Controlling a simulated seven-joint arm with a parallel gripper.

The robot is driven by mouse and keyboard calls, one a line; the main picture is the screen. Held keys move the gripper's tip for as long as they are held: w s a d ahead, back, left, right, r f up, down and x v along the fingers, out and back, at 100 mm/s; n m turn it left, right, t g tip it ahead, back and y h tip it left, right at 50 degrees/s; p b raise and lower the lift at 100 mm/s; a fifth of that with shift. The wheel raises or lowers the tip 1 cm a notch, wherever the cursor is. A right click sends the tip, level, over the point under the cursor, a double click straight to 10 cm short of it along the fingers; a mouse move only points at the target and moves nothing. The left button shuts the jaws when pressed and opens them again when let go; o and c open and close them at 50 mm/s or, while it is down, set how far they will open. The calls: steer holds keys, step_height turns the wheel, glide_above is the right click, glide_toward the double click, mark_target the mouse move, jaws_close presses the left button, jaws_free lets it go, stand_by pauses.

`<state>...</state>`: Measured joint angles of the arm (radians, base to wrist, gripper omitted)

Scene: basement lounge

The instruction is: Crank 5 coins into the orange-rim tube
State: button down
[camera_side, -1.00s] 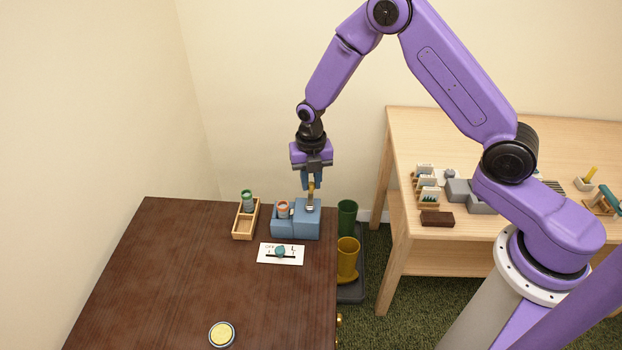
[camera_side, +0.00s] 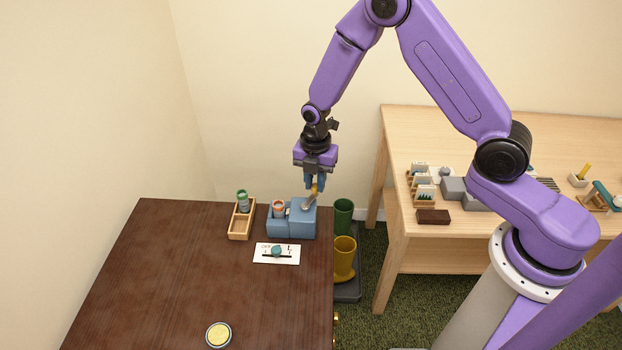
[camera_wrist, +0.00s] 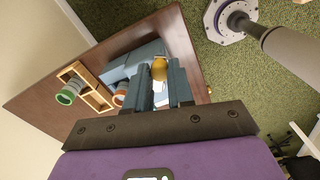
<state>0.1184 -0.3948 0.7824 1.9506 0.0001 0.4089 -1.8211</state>
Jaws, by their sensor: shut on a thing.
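A blue coin machine (camera_side: 301,222) stands near the far right corner of the dark brown table. The orange-rim tube (camera_side: 278,209) sits upright in its left part. The tube's orange rim also shows in the wrist view (camera_wrist: 121,93). My gripper (camera_side: 315,187) is above the machine's taller right block, shut on the yellow crank handle (camera_wrist: 159,68). The crank's grey arm (camera_side: 309,202) slants down to the left from the handle to the block's top. Coins inside the tube cannot be made out.
A wooden tray (camera_side: 240,224) with a green-rim tube (camera_side: 242,200) stands left of the machine. A white card with a teal slider knob (camera_side: 277,251) lies in front. A yellow-topped round tin (camera_side: 219,335) sits at the table's near edge. Boots (camera_side: 344,258) stand right of the table.

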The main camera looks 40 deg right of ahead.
steer(key=s+a+m, duration=0.1)
steer(key=a+m, duration=0.1)
steer(key=m, duration=0.6)
steer(key=s+a+m, duration=0.1)
steer(key=s+m, duration=0.1)
steer(key=m, duration=0.6)
steer(key=s+a+m, duration=0.2)
steer(key=m, duration=0.6)
steer(key=shift+s+a, duration=0.2)
steer(key=shift+a, duration=0.15)
steer(key=shift+w+a+m, duration=0.2)
steer(key=shift+a+m, duration=0.1)
steer(key=shift+m, duration=0.7)
steer(key=shift+w+a+m, duration=0.15)
steer(key=shift+a+m, duration=0.1)
steer(key=shift+m, duration=0.75)
steer(key=c, duration=1)
jaws_free()
